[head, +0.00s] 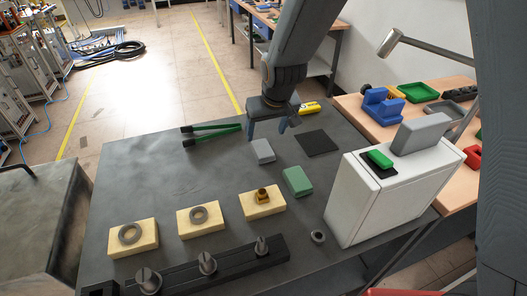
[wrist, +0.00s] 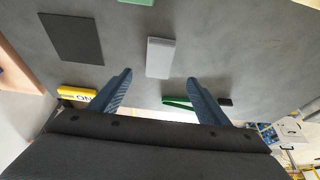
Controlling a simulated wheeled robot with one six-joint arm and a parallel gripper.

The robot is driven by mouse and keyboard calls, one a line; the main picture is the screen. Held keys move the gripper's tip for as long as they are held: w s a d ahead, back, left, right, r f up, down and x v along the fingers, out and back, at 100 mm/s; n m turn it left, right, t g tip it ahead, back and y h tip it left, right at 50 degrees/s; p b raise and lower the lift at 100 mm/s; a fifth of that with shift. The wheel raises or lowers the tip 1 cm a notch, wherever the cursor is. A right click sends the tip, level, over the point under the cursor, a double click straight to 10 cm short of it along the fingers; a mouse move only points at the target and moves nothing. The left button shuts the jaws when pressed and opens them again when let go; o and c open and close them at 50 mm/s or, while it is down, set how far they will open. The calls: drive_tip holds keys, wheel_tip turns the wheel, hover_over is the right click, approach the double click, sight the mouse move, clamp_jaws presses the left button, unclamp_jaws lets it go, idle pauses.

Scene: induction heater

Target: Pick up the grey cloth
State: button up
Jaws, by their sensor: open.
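The grey cloth (head: 263,151) is a small light grey folded block lying on the dark grey table, near the middle of its far half. In the wrist view the cloth (wrist: 160,57) lies ahead of my gripper and roughly between the lines of its fingers. My gripper (head: 268,128) is above the table, just beyond the cloth in the head view. In the wrist view its two blue fingers (wrist: 157,92) are spread wide apart with nothing between them. No contact with the cloth shows.
A black square mat (head: 318,143) and a green block (head: 297,181) lie near the cloth. Green-handled tongs (head: 212,132) and a yellow item (head: 310,108) lie around it. A white machine (head: 385,195) stands at right. Yellow blocks with rings (head: 133,249) sit in front. The table's left is clear.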

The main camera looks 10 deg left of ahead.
sight(263, 149)
drive_tip(key=b+x, duration=0.1)
drive_tip(key=x, duration=0.1)
drive_tip(key=shift+w+d+f+b, duration=0.1)
drive_tip(key=shift+w+f+b, duration=0.25)
drive_tip(key=shift+w, duration=0.05)
drive_tip(key=shift+p+x, duration=0.35)
drive_tip(key=shift+x, duration=0.8)
drive_tip(key=shift+s+p+x, duration=0.2)
drive_tip(key=shift+p+x, duration=0.3)
drive_tip(key=shift+x, duration=0.45)
drive_tip(key=shift+s+p+x, duration=0.2)
drive_tip(key=shift+p+x, duration=0.25)
drive_tip(key=shift+x, duration=1.35)
drive_tip(key=shift+f, duration=0.2)
drive_tip(key=c, duration=1.1)
drive_tip(key=shift+s+r, duration=0.1)
drive_tip(key=shift+c, duration=0.2)
wheel_tip(263, 149, up, 10)
drive_tip(key=b, duration=0.2)
